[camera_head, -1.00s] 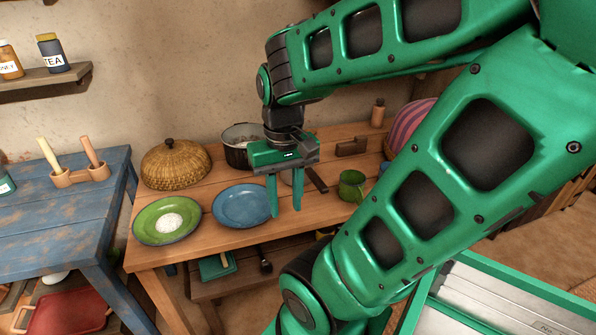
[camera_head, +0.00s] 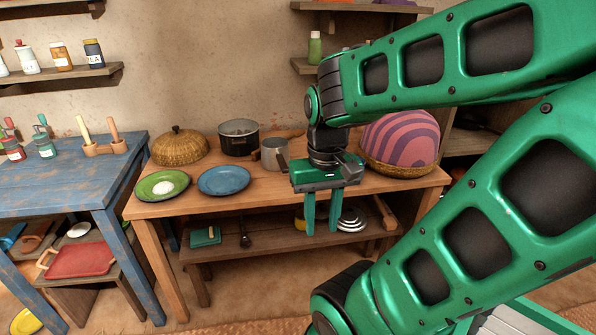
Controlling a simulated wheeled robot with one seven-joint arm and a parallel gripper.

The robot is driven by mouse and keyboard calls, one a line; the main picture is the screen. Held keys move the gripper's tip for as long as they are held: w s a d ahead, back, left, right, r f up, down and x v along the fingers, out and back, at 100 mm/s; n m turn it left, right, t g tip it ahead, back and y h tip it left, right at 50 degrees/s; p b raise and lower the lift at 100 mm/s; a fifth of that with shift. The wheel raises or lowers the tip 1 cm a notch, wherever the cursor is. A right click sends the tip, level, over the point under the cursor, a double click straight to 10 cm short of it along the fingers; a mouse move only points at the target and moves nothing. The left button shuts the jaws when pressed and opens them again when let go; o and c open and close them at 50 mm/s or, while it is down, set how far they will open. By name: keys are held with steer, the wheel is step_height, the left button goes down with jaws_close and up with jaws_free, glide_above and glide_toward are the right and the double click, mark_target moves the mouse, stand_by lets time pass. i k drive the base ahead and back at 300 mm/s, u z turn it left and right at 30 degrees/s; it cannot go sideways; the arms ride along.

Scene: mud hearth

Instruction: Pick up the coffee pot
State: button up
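A grey metal pot (camera_head: 273,154) with a dark handle, which looks like the coffee pot, stands upright on the wooden table, behind the blue plate. My gripper (camera_head: 322,228) points down with its two green fingers apart and nothing between them. It shows to the right of and in front of the grey pot, its fingers overlapping the table's front edge and the lower shelf in the picture. It is apart from the pot. The gripper body hides part of the tabletop and the end of the pot's handle.
The wooden table (camera_head: 150,209) also carries a black pot (camera_head: 238,140), a woven lid (camera_head: 180,148), a green plate (camera_head: 145,185), a blue plate (camera_head: 224,181) and a basket with striped cloth (camera_head: 402,143). A blue table (camera_head: 65,186) stands left.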

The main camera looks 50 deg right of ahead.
mark_target(274, 150)
steer(key=u, duration=0.05)
steer(key=k, duration=1.65)
steer(key=z, duration=0.6)
steer(key=i, duration=1.5)
steer(key=z, duration=0.05)
